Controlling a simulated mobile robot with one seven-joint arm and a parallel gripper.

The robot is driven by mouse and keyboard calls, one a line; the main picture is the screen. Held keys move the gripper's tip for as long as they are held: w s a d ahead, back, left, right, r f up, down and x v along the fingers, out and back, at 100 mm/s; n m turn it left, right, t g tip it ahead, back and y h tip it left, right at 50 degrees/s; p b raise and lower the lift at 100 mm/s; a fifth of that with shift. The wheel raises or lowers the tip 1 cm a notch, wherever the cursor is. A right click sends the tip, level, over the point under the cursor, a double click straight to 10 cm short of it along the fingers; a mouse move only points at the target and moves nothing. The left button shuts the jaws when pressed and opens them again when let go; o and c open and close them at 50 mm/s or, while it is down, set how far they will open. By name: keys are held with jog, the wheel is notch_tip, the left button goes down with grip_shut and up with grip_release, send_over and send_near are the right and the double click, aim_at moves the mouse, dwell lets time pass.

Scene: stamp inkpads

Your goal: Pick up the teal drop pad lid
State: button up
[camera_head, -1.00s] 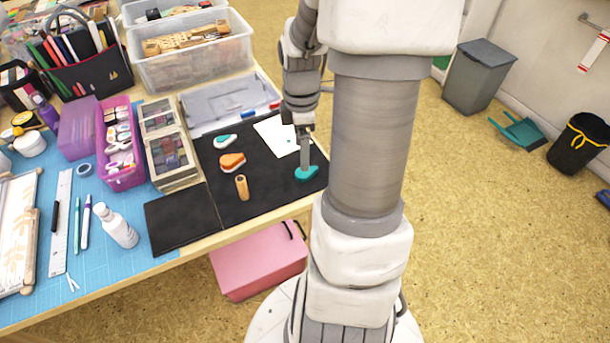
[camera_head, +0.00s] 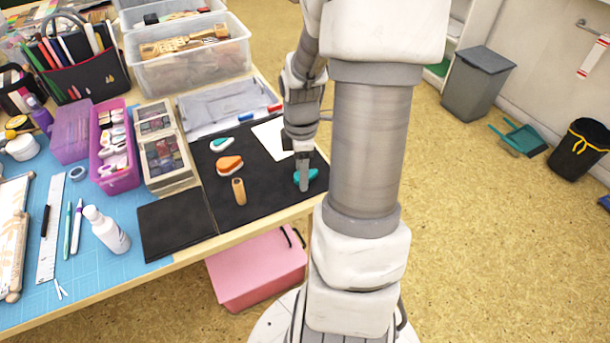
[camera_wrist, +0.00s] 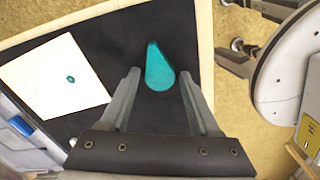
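The teal drop pad lid (camera_head: 313,175) lies on the black mat near its right front corner. In the wrist view the teal lid (camera_wrist: 159,68) is a smooth drop shape, its narrow end pointing away from my gripper. My gripper (camera_wrist: 159,77) is open, with one finger on each side of the lid and a gap to both. I cannot tell how high the fingertips are above the mat.
A white card (camera_head: 270,138) with a small teal mark lies behind the lid. An orange pad (camera_head: 229,164), a small tan cylinder (camera_head: 239,192) and a white-and-teal piece (camera_head: 221,145) lie left on the mat. The table's edge is close on the right.

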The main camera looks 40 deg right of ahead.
grip_shut()
